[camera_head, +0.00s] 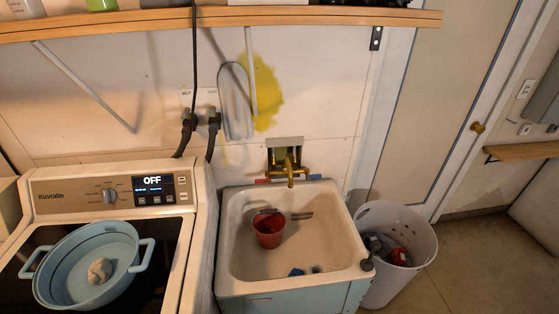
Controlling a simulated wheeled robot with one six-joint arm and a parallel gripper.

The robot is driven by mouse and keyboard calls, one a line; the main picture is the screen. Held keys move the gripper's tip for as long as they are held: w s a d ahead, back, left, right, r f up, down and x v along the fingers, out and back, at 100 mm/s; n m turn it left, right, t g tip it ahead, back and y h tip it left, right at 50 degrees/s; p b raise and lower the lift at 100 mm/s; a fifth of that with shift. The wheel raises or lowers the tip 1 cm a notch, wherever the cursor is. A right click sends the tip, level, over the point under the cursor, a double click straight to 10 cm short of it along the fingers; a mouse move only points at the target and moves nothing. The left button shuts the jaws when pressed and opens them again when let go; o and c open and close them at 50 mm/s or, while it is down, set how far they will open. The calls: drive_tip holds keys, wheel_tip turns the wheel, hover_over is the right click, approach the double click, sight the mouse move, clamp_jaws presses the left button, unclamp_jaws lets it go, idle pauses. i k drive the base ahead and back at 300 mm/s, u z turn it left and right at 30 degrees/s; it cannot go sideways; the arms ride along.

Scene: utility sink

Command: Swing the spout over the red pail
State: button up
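The brass spout (290,171) comes out from the wall fitting above the back of the utility sink (238,273). It points forward over the sink's back part, to the right of the red pail. The red pail (268,234) stands upright in the left half of the basin, with its handle at the rim. A gap shows between the spout's end and the pail. Small red and blue pieces lie on either side of the spout's base. My gripper is not in view.
A washing machine (85,189) with a blue tub (81,262) on it stands left of the sink. A white laundry basket (413,248) stands close on the right. A wooden shelf (300,17) runs above. A small blue item (296,272) lies near the drain.

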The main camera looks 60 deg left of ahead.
sight(288, 164)
drive_tip(key=u, duration=0.75)
drive_tip(key=i, duration=0.75)
drive_tip(key=u, duration=1.05)
drive_tip(key=i, duration=0.25)
drive_tip(key=u, duration=0.25)
